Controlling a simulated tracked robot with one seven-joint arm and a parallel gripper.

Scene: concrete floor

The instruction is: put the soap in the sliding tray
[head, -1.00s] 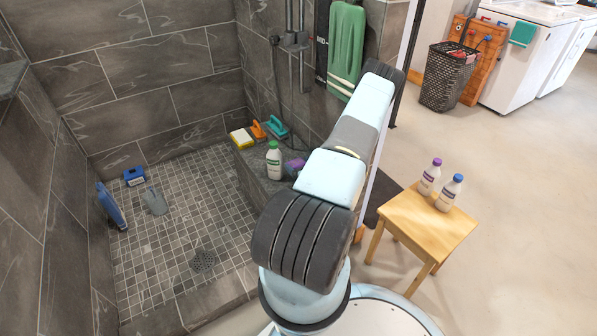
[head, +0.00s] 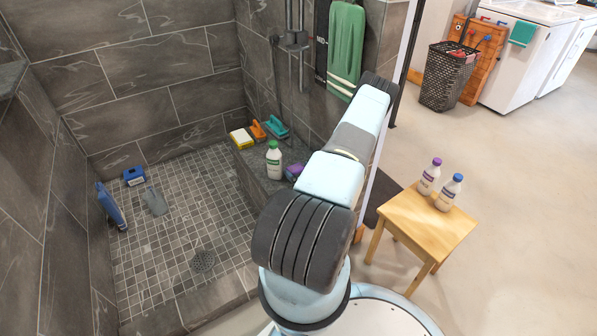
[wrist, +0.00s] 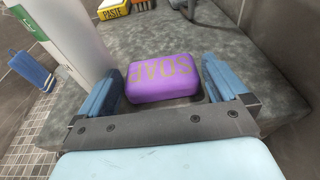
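The purple soap (wrist: 162,78), with yellow "SOAP" lettering, lies on the dark stone bench in the wrist view. My gripper (wrist: 170,84) is open, with its blue fingers on either side of the soap and a gap showing at each side. In the head view the soap (head: 298,169) shows only partly, beside my arm, which hides most of the gripper. A grey tray-like fitting (head: 293,42) sits on the vertical shower rail; it looks like the sliding tray.
A white bottle with a green cap (head: 274,160) stands on the bench (head: 250,176) close left of the soap. A green towel (head: 346,45) hangs behind my arm. Two bottles stand on a wooden stool (head: 410,215).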

